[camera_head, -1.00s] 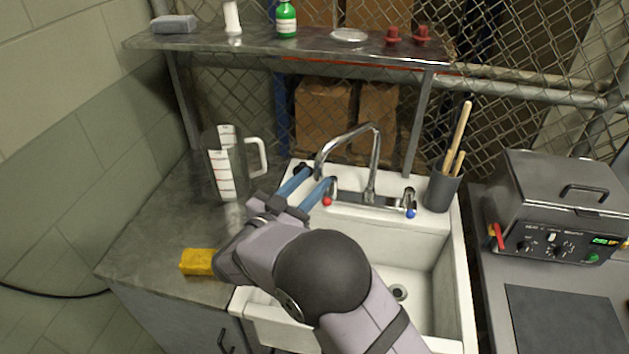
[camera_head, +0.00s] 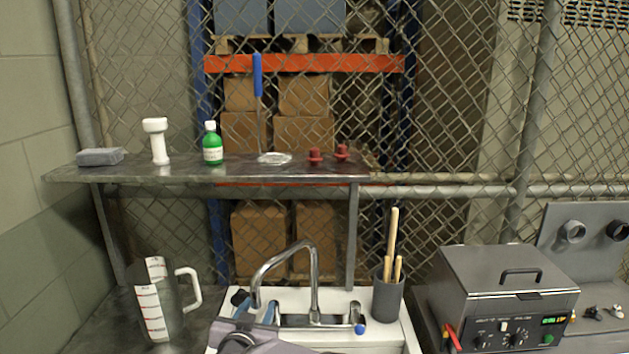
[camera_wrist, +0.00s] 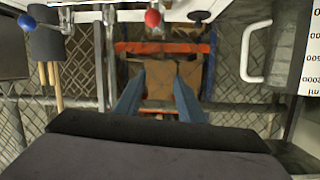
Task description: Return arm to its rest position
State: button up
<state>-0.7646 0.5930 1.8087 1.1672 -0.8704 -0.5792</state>
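My gripper (camera_head: 256,308) shows at the bottom of the head view, just left of the faucet (camera_head: 313,270). Most of my arm is below the frame. In the wrist view my gripper (camera_wrist: 157,92) has its two blue fingers spread apart with nothing between them. That view is upside down, with the faucet's red knob (camera_wrist: 152,18) and blue knob (camera_wrist: 27,22) along the top. The fingers look apart from the knobs there. Any contact with the faucet cannot be told from the head view.
The clear measuring jug (camera_head: 163,305) stands left of my gripper. The white sink (camera_head: 385,335), utensil cup (camera_head: 388,298) and grey heater box (camera_head: 505,290) lie to the right. A metal shelf (camera_head: 210,172) holding a green bottle (camera_head: 212,145) and other items hangs above.

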jog(key=s+d+f+g+p, duration=0.1)
jog(key=s+d+f+g, duration=0.1)
jog(key=s+d+g, duration=0.3)
jog(key=s+d+f+n+g+p, duration=0.1)
jog(key=s+d+f+g, duration=0.2)
jog(key=s+d, duration=1)
jog(key=s+d+f+n+g+p, duration=0.1)
jog(key=s+d+f+g, duration=0.2)
jog(key=s+d+g, duration=0.3)
jog(key=s+d, duration=0.4)
jog(key=s, duration=0.5)
jog(key=shift+g+y+p, duration=0.3)
jog(key=shift+g+y, duration=0.1)
